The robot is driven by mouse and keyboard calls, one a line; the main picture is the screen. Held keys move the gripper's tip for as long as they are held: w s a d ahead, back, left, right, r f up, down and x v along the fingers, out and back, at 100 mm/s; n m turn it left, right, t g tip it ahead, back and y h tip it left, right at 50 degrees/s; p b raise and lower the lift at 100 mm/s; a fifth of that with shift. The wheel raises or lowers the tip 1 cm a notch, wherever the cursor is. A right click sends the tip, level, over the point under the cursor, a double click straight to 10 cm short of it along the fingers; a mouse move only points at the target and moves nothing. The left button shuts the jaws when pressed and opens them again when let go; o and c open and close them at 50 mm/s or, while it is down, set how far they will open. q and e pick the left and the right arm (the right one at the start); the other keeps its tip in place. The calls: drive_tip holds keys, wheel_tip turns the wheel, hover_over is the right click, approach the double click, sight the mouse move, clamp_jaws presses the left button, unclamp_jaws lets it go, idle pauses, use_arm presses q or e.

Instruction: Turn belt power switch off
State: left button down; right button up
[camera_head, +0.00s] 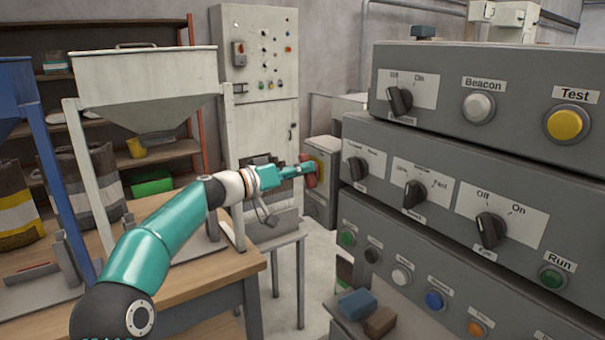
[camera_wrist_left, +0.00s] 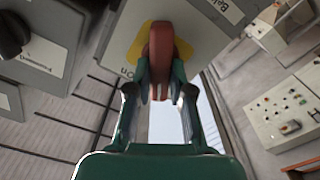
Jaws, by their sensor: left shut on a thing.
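The belt power switch is a grey box (camera_head: 321,207) with a yellow plate and a red handle (camera_head: 309,181). It stands beyond the left end of the stacked control panels. In the left wrist view the red handle (camera_wrist_left: 160,47) stands out from the yellow plate (camera_wrist_left: 138,46). An "On" label and part of a "Bel..." label show beside it. My left gripper (camera_head: 309,169) reaches the box from the left. Its fingers (camera_wrist_left: 159,92) are shut on the red handle, one on each side. My right gripper is not in view.
Stacked grey control panels (camera_head: 440,145) with knobs and buttons fill the right side. A white hopper (camera_head: 145,80) and a wooden table (camera_head: 190,270) stand at the left. A tall grey cabinet (camera_head: 262,115) stands behind. A blue block (camera_head: 357,303) and a brown block (camera_head: 380,321) lie low in front.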

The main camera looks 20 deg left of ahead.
use_arm(q)
drive_tip(key=n, duration=0.4)
drive_tip(key=n+p, duration=0.1)
drive_tip(key=n, duration=0.6)
drive_tip(key=shift+w+a+f+n+p, duration=0.1)
drive_tip(key=shift+a+f+n+p, duration=0.05)
drive_tip(key=shift+f+n+p, duration=0.25)
drive_tip(key=c, duration=1)
unclamp_jaws()
drive_tip(key=shift+w, duration=0.1)
drive_tip(key=shift+c, duration=0.2)
drive_tip(key=v, duration=1.2)
drive_tip(key=shift+f, duration=0.1)
